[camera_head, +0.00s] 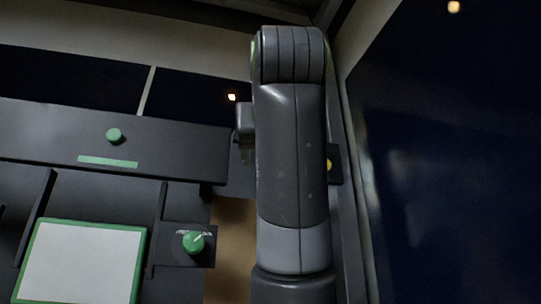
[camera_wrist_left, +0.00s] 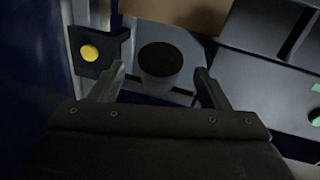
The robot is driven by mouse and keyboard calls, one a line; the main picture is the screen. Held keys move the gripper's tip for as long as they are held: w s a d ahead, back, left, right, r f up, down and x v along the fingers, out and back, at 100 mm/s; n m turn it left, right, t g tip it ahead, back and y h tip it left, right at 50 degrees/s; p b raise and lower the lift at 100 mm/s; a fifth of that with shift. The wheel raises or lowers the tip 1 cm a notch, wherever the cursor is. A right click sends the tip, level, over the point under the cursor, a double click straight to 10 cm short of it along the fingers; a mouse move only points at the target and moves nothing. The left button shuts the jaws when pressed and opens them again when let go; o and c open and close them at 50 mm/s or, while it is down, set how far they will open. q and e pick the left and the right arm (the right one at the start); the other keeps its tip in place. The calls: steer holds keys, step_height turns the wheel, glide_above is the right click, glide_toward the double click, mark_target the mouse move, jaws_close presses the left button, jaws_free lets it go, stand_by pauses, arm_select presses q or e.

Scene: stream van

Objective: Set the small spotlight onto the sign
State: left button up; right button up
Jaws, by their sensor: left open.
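In the left wrist view, my left gripper (camera_wrist_left: 158,78) is open, with its two fingers apart. A short cylinder with a black round top and a grey side (camera_wrist_left: 160,64) shows between and beyond the fingertips; it may be the small spotlight. I cannot tell how near the fingers are to it. In the head view, my arm covers the middle right and hides that cylinder; only a small grey part of what may be the gripper shows at the arm's left edge. I cannot pick out the sign with certainty. My right gripper is not in view.
A yellow button on a dark plate (camera_wrist_left: 89,53) is beside the cylinder; its button also shows in the head view (camera_head: 329,165). A console (camera_head: 110,140) with a green knob (camera_head: 193,242) and a green-framed white panel (camera_head: 80,262) lies left. A dark blue wall (camera_head: 455,170) stands right.

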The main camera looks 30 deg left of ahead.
arm_select(q)
steer(key=p+x, duration=0.4)
steer(key=x, duration=0.2)
steer(key=shift+w+a, duration=0.35)
steer(key=shift+w, duration=0.1)
